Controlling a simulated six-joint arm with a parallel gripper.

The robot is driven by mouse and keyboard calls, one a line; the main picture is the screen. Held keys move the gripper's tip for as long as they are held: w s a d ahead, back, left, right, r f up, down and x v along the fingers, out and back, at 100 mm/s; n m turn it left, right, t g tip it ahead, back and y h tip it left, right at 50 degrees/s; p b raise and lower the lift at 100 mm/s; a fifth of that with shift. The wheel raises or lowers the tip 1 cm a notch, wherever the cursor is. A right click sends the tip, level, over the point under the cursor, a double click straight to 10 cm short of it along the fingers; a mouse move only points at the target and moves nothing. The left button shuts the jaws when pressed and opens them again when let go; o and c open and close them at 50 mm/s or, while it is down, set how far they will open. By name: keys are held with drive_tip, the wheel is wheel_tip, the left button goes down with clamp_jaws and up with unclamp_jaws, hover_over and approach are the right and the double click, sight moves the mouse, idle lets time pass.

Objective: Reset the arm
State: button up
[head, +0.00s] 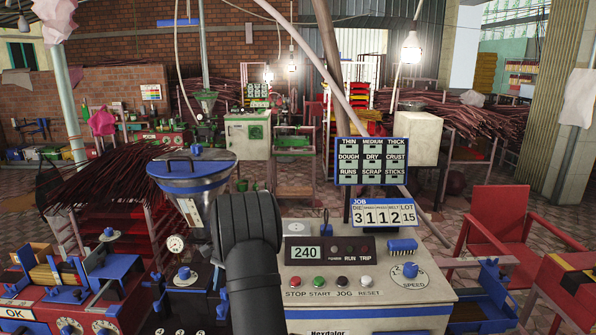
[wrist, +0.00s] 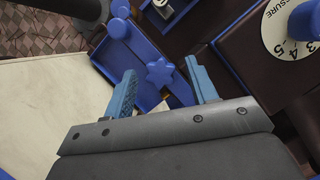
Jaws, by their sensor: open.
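My gripper (wrist: 164,82) shows in the wrist view with its two blue fingers apart and nothing held between them. A blue star-shaped knob (wrist: 160,73) lies beyond the gap between the fingertips, over a blue tray (wrist: 130,48). I cannot tell whether a finger touches anything. In the head view my black arm rises in front of the machine, left of its control panel, and hides part of it. My gripper cannot be made out there. The control box (head: 365,262) carries a display reading 240 and a row of buttons.
A blue-rimmed hopper (head: 192,172) stands left of my arm. A dial marked PRESSURE (wrist: 290,25) is at the wrist view's upper right. Red machinery (head: 70,310) fills the left front. A red chair (head: 497,225) is at the right. Open tiled floor lies behind.

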drive_tip(key=n+h, duration=0.1)
drive_tip(key=n, duration=0.2)
drive_tip(key=n+h, duration=0.1)
drive_tip(key=n, duration=0.2)
drive_tip(key=shift+w+a, duration=0.1)
drive_tip(key=shift+a, duration=0.1)
drive_tip(key=n+h, duration=0.2)
drive_tip(key=n, duration=0.3)
drive_tip(key=shift+a, duration=0.1)
drive_tip(key=shift+o, duration=0.4)
drive_tip(key=o, duration=0.7)
drive_tip(key=shift+o, duration=1.3)
drive_tip(key=shift+r, duration=0.15)
drive_tip(key=s+d+r+m+t+y, duration=0.2)
drive_tip(key=d+r+m+t+y, duration=0.15)
drive_tip(key=r, duration=0.35)
drive_tip(key=s+d+r+m+t+y, duration=0.2)
drive_tip(key=d+r+t, duration=0.15)
drive_tip(key=r, duration=0.35)
drive_tip(key=s+x, duration=0.1)
drive_tip(key=x, duration=0.8)
drive_tip(key=shift+a+f+g, duration=0.25)
drive_tip(key=shift+f+g, duration=0.05)
drive_tip(key=shift+f, duration=0.15)
